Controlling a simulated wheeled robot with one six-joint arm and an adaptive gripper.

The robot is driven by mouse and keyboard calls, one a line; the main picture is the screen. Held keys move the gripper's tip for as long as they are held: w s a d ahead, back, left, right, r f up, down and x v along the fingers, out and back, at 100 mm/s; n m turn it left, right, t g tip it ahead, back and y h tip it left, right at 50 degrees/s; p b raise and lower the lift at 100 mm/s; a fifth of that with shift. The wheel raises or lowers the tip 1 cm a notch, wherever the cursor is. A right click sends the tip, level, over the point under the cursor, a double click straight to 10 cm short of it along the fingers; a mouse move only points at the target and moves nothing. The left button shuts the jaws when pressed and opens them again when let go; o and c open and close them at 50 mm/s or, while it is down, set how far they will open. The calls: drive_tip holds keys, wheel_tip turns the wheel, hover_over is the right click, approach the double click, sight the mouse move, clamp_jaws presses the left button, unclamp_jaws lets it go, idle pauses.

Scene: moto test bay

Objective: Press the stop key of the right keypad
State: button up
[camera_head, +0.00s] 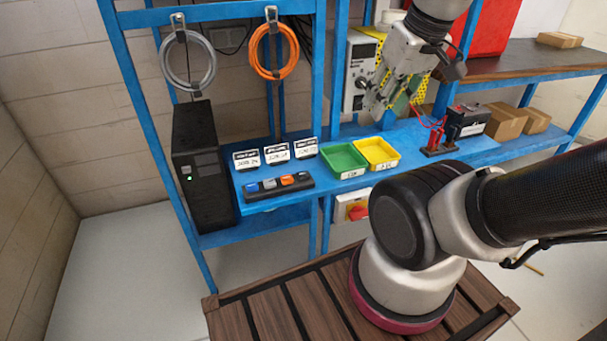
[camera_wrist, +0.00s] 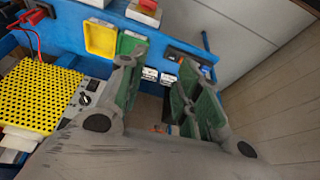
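A black key strip (camera_head: 278,187) with blue, grey, orange and dark keys lies along the front edge of the blue shelf in the head view. Part of a dark strip (camera_wrist: 190,55) shows beyond my fingers in the wrist view. I cannot make out any key markings, or tell which thing is the right keypad. My gripper (camera_head: 378,108) hangs above the shelf near the grey control box, right of and away from the strip. In the wrist view my gripper (camera_wrist: 162,60) is open, with green finger pads apart and nothing visible held between them.
Three labelled cards (camera_head: 277,151) stand behind the strip. A green tray (camera_head: 343,158) and yellow tray (camera_head: 378,152) lie right of it. A black tower (camera_head: 200,165) stands left. A grey control box (camera_head: 359,70) and yellow perforated panel (camera_wrist: 40,100) are close to my gripper.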

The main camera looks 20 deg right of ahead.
clamp_jaws()
idle(1.1)
